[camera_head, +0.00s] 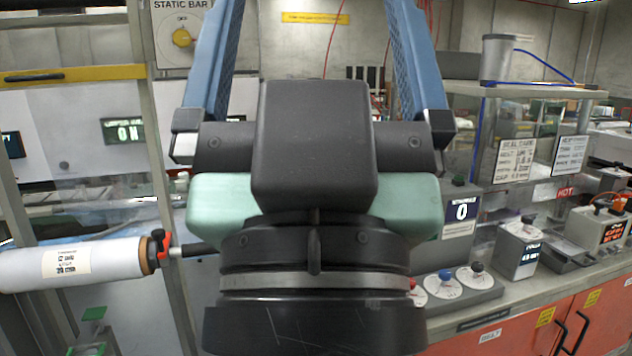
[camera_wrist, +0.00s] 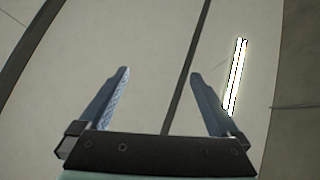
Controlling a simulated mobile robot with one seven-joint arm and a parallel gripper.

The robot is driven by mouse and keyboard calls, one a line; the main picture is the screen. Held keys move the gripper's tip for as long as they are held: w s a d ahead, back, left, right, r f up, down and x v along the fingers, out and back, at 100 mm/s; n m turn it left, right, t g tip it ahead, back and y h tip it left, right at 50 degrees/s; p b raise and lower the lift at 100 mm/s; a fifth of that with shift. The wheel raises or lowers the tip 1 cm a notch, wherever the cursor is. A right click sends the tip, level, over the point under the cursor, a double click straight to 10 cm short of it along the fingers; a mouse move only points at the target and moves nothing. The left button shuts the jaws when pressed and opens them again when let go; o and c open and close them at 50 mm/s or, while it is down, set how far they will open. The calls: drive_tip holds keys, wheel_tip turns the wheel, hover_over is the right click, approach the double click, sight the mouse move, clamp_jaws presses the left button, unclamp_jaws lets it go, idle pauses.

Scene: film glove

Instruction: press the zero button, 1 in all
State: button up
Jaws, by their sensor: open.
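My gripper (camera_head: 315,40) fills the middle of the head view, with its two blue fingers pointing up and spread wide apart. In the wrist view my gripper (camera_wrist: 160,74) is open and empty, facing a plain pale ceiling. A control box with a dark display reading 0 (camera_head: 461,211) stands on the bench, right of my gripper. My gripper partly hides the box's left side.
A white film roll (camera_head: 75,265) on a shaft is at the left. A static bar panel with a yellow knob (camera_head: 182,37) is at the upper left.

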clamp_jaws()
idle(1.5)
